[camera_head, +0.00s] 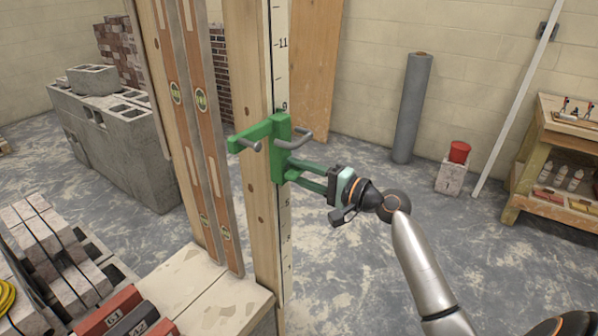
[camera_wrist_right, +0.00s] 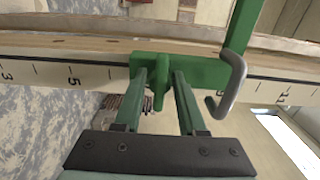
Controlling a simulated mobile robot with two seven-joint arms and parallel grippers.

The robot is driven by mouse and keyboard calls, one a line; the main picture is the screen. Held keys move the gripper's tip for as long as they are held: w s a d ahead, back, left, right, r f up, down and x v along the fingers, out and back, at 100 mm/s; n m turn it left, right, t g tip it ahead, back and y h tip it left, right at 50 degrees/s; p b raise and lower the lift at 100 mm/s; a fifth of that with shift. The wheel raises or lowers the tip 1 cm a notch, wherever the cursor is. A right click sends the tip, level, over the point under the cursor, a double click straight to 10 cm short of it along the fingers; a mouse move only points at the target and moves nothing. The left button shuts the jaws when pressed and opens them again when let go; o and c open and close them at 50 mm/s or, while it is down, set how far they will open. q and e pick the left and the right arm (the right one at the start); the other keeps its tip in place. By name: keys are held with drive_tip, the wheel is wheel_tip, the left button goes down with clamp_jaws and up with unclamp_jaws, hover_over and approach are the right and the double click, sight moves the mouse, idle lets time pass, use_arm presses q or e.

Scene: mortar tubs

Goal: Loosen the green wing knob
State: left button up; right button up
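A green bracket (camera_head: 277,155) is fixed on the upright wooden post with a measuring scale; it also shows in the right wrist view (camera_wrist_right: 205,74). The green wing knob (camera_wrist_right: 158,92) sticks out from the bracket towards my right wrist camera. In the head view I cannot make the knob out apart from the fingers. My right gripper (camera_wrist_right: 161,78) has its two green fingers spread, one on each side of the knob, with small gaps visible between. In the head view my right gripper (camera_head: 291,170) reaches the bracket from the right. My left gripper is out of view.
A grey hook (camera_head: 307,137) sticks out of the bracket just above the right gripper. Two wooden levels (camera_head: 197,110) lean left of the post (camera_head: 257,190). Bricks (camera_head: 45,240) and concrete blocks (camera_head: 115,145) stand left.

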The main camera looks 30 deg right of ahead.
clamp_jaws()
drive_tip(key=shift+f, duration=0.1)
